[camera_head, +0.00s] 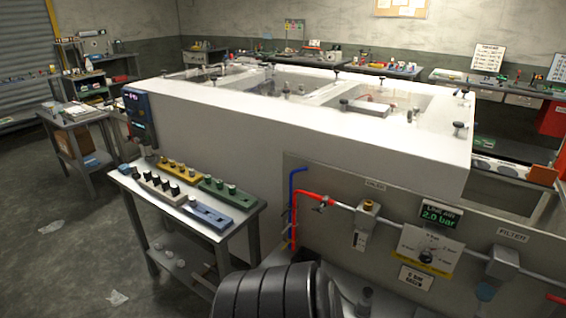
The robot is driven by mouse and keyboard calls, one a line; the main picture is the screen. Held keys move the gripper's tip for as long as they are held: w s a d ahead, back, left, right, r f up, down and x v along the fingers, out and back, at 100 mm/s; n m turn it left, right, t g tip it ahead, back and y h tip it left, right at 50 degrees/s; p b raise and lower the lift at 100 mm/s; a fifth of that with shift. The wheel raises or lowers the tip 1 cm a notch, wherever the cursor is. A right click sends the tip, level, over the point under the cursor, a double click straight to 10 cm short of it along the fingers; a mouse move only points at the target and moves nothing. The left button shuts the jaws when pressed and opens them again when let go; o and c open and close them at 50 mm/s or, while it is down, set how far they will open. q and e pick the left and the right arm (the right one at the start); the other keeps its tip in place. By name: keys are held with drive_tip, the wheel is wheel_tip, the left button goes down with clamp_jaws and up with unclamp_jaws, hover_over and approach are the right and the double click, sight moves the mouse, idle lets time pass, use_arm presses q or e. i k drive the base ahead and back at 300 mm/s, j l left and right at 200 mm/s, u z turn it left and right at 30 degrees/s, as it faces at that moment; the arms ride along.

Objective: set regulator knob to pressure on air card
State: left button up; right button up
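The regulator knob (427,256) is a small dark knob on a beige dial plate (424,250), set on the grey panel at the lower right. A black display (440,214) above it reads "Line air 2.0 bar" in green. A white card (416,278) is on the panel below the dial plate; it shows a figure and "bar", and the figure looks like 5 but is small. The knob's pointer direction is too small to tell. Neither gripper shows; a black ribbed part, likely of my arm, is at the bottom middle.
A grey pipe (390,221) with a valve (366,206) and a filter block (503,262) crosses the panel (340,180). Red and blue hoses rise at its left end. A side table (245,213) holds coloured knob blocks. A large white glove box stands behind.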

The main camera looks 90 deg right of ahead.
sight(426, 257)
drive_tip(key=z, duration=3.85)
